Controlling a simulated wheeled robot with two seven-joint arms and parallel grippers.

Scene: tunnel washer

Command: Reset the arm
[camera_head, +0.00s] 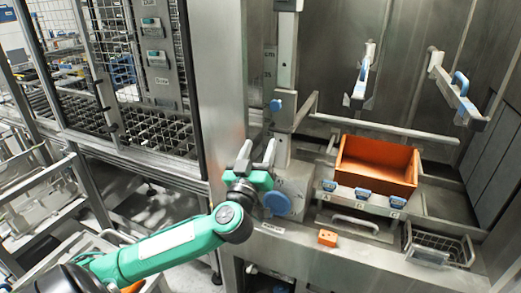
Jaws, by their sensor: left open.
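My left arm is green and comes in from the lower left. Its gripper (256,154) points up, open, with its two grey fingers apart and nothing visible between them. It is in front of the metal post at the left edge of the washer bay. A round blue knob (277,203) shows just right of its wrist. My right gripper is not in view.
An orange bin (376,163) sits in the steel bay, right of my gripper. Blue-handled latches (364,193) line the ledge before it. A small orange block (327,238) lies on the front ledge. A wire basket (438,245) is at lower right. Mesh-fronted racks (140,60) stand left.

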